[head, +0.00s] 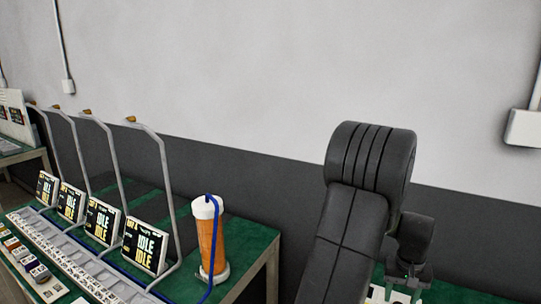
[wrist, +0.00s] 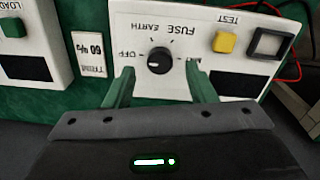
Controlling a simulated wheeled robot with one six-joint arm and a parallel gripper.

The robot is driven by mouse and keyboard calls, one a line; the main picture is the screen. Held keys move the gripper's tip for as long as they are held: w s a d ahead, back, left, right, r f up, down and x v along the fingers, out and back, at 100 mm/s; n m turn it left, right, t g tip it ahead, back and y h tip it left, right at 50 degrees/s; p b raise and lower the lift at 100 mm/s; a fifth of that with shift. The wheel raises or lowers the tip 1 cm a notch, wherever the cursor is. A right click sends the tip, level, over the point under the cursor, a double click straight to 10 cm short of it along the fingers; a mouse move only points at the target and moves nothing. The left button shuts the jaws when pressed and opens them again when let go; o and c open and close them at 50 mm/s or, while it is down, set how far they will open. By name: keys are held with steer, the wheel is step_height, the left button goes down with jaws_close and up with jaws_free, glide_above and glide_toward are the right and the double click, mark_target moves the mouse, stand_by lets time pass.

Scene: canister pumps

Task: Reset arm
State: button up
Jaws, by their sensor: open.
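My gripper (wrist: 157,88) is open and empty in the wrist view, its two green fingers apart. Beyond the fingers is a white control box (wrist: 205,15) with a black rotary knob (wrist: 159,60) marked OFF, FUSE and EARTH. The knob shows between the fingers, and I cannot tell how far off it is. The box also has a yellow TEST button (wrist: 225,41). In the head view my dark arm rises at the right, and the gripper's fingertips are not clearly visible there.
In the head view, an orange canister (head: 212,245) with a blue tube stands on a green-topped bench (head: 252,246). Several IDLE displays (head: 145,246) stand to its left. A second white box (wrist: 22,50) with a green LOAD button and red cables (wrist: 291,60) flank the knob box.

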mark_target(399, 303)
step_height(399, 303, up, 11)
step_height(399, 303, down, 14)
steer(key=shift+f, duration=0.1)
steer(key=m+p, duration=0.1)
steer(key=m, duration=0.4)
steer(key=shift+m, duration=0.4)
steer(key=m+p, duration=0.1)
steer(key=m, duration=0.5)
steer(key=shift+p, duration=0.4)
step_height(399, 303, up, 9)
steer(key=shift+w+f+b, duration=0.15)
steer(key=shift+f+b, duration=0.05)
steer(key=shift+b, duration=0.1)
